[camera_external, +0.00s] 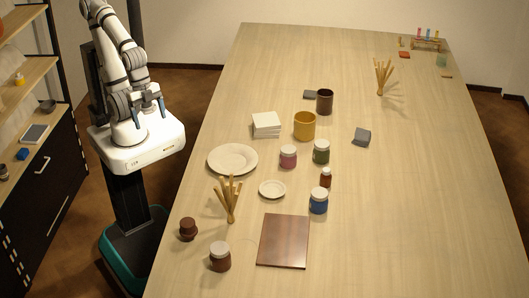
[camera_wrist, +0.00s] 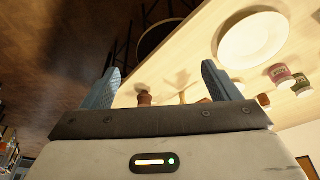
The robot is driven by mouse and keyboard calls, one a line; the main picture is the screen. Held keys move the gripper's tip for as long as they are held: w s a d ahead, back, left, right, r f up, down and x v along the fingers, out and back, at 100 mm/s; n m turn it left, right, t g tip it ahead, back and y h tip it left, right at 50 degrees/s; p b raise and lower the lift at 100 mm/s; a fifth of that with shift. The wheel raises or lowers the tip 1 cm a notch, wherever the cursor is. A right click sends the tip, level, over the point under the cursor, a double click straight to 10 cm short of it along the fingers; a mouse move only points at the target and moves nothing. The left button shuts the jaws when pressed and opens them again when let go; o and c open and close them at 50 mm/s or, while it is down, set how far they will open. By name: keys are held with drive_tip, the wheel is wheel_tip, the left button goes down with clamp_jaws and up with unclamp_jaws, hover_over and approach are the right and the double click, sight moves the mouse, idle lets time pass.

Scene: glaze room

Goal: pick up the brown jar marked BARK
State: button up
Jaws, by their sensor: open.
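A squat brown jar (camera_external: 220,262) with a grey lid stands upright near the front left of the table in the external view. It fits the jar in the task, but its marking is too small to read. A small brown object (camera_wrist: 145,99) shows between my fingers in the wrist view; I cannot tell which brown piece it is. My gripper (camera_external: 149,110) is open and empty, beside the table's left edge above my white base and well apart from the jar. Its two blue fingers (camera_wrist: 162,68) stand wide apart in the wrist view.
A white plate (camera_external: 233,160), a pink jar (camera_external: 288,157) and a blue jar (camera_external: 318,201) stand farther back. The table's right side is mostly clear.

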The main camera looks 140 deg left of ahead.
sight(220, 255)
wheel_tip(220, 255, up, 8)
drive_tip(key=w+p, duration=0.1)
drive_tip(key=p, duration=0.5)
drive_tip(key=w+d+f+b, duration=0.2)
drive_tip(key=w+b, duration=0.1)
drive_tip(key=w, duration=1.8)
drive_tip(key=shift+m+t+h, duration=0.3)
drive_tip(key=shift+m+t, duration=0.2)
drive_tip(key=shift+m, duration=0.2)
drive_tip(key=w+d+f, duration=0.1)
drive_tip(key=w+f, duration=0.5)
drive_tip(key=w, duration=0.2)
drive_tip(key=w+d+f+b, duration=0.1)
drive_tip(key=w+f, duration=0.5)
drive_tip(key=w, duration=0.2)
drive_tip(key=w+d+f, duration=0.1)
drive_tip(key=w+f, duration=0.5)
drive_tip(key=w, duration=0.2)
drive_tip(key=shift+w+d+f, duration=0.4)
drive_tip(key=shift+d+p+x, duration=0.1)
drive_tip(key=shift+p+x, duration=0.7)
drive_tip(key=shift+x, duration=1.3)
drive_tip(key=shift+d+p+x, duration=0.15)
drive_tip(key=shift+p+x, duration=0.6)
drive_tip(key=shift+x, duration=1.3)
drive_tip(key=shift+w, duration=0.2)
drive_tip(key=shift+c, duration=0.5)
drive_tip(key=shift+r, duration=0.15)
drive_tip(key=c, duration=1.1)
